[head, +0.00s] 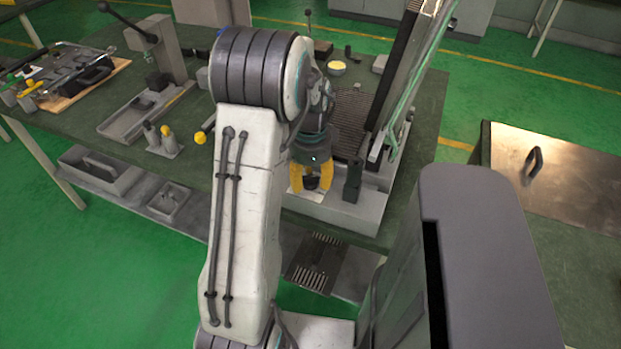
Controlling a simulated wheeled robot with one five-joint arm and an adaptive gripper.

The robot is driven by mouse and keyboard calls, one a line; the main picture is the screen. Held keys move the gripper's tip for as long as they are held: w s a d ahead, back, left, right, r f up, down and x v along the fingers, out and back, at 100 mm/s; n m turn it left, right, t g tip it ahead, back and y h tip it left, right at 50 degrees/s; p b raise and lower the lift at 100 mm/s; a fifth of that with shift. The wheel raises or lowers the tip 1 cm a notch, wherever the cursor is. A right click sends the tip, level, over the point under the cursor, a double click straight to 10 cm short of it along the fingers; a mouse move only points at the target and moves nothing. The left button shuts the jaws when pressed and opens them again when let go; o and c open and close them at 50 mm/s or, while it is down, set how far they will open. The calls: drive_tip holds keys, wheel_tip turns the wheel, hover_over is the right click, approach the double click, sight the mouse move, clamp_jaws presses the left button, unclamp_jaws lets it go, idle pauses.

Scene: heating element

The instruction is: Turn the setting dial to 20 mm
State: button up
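My gripper (311,183) points down at the front of a light grey machine base (362,213) on the green workbench. Its two yellow fingers are apart, one on each side of a small dark round part (313,183). This part may be the setting dial, but I cannot read any scale or number on it. I cannot tell whether the fingers touch it. My arm hides the area to the left of the gripper.
A dark post (352,180) stands close to the right of my gripper. A tall slanted frame (400,85) rises behind it. A lidded surface (570,185) is at right.

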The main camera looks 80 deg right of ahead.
sight(311, 178)
drive_tip(key=shift+r, duration=0.1)
wheel_tip(311, 178, up, 12)
idle(0.8)
idle(0.7)
